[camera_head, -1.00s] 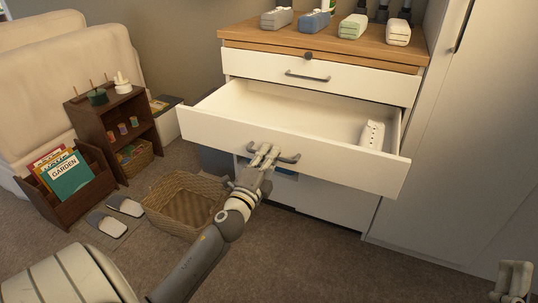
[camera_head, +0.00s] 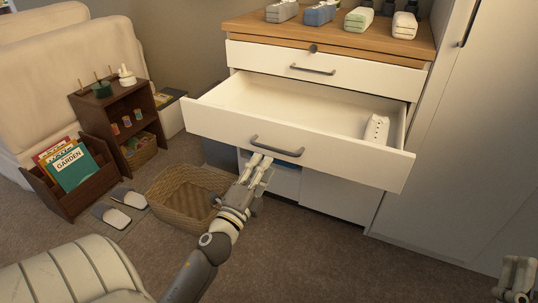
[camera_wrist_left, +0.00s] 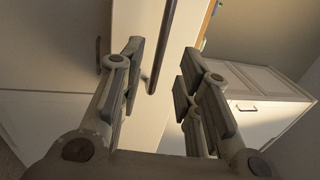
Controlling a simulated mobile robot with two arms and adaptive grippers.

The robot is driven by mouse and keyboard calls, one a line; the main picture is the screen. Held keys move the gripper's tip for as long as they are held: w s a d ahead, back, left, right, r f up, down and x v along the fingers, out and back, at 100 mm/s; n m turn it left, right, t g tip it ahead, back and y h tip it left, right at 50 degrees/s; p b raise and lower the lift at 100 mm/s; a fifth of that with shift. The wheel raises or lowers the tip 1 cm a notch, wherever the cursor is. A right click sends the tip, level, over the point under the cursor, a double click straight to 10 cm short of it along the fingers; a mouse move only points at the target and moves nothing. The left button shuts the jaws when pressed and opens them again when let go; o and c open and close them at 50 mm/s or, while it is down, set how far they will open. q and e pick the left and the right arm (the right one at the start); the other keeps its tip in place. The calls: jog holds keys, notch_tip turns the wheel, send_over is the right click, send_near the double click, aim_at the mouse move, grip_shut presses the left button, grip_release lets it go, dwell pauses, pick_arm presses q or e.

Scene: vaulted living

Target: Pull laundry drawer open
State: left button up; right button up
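The white drawer (camera_head: 300,146) stands pulled well out of the dresser, with a white ribbed object (camera_head: 377,129) inside at its right. Its dark bar handle (camera_head: 277,149) is on the front. My left gripper (camera_head: 262,159) is just below and in front of the handle, apart from it as far as I can tell. In the left wrist view its two fingers (camera_wrist_left: 161,60) are spread and empty, with the handle (camera_wrist_left: 165,45) just beyond the gap. My right gripper (camera_head: 517,277) shows only partly at the lower right edge; its opening is unclear.
A closed upper drawer (camera_head: 325,68) is above, under a wooden top (camera_head: 330,38) with several small objects. A wicker basket (camera_head: 185,194) stands on the floor left of my left gripper. A tall pale cabinet (camera_head: 465,140) stands close on the right. Carpet in front is clear.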

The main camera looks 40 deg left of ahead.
pick_arm(q)
jog(key=v, duration=0.4)
jog(key=shift+s, duration=0.2)
dwell(0.4)
